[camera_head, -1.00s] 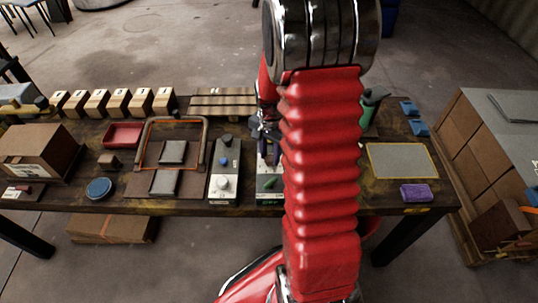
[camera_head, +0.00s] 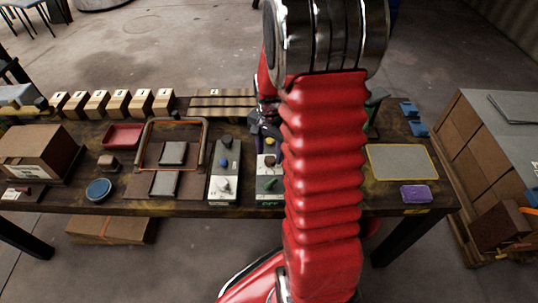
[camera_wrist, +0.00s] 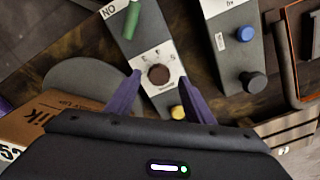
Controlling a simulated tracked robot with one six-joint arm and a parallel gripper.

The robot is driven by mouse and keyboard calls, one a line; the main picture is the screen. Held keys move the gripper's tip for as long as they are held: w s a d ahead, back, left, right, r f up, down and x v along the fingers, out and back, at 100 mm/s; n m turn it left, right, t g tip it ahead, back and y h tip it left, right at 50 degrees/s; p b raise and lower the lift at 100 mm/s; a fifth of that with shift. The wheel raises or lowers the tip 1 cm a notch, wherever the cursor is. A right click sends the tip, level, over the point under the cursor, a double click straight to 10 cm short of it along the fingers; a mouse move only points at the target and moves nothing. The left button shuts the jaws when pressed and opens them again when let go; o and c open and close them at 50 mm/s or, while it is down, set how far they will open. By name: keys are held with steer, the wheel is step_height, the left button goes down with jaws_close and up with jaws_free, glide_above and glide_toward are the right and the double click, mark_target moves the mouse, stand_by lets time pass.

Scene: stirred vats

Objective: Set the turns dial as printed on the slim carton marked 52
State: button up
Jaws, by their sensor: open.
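The brown round dial (camera_wrist: 158,74) sits on a white panel with small marks on a grey control box (camera_wrist: 150,30) in the wrist view. Its setting is too small to read. The box also shows in the head view (camera_head: 269,186), partly behind my arm. My gripper (camera_wrist: 160,78) is open and empty, its two purple fingers to either side of the dial in the picture; I cannot tell whether they touch it. A cardboard carton (camera_wrist: 62,103) with a partly visible "52" lies at the wrist view's lower left; its small print is unreadable.
The control box carries a green handle (camera_wrist: 131,20) and a yellow button (camera_wrist: 177,111). A second grey box (camera_wrist: 230,60) with blue and black knobs stands beside it. A wire-framed fixture (camera_head: 205,145) and a red tray (camera_head: 123,135) lie further left in the head view.

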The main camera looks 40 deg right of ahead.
mark_target(269, 158)
step_height(269, 158, up, 12)
steer(key=shift+f, duration=0.15)
steer(key=shift+w, duration=0.1)
stand_by(0.7)
steer(key=s+a+r+n+t, duration=0.2)
steer(key=s+a+r+n, duration=0.4)
steer(key=a, duration=0.5)
steer(key=s+a+r+n+t, duration=0.3)
steer(key=s+a+r+n, duration=0.3)
steer(key=a, duration=0.4)
steer(key=shift+s+a+n+t, duration=0.35)
steer(key=shift+s+n, duration=0.5)
steer(key=shift+n, duration=0.25)
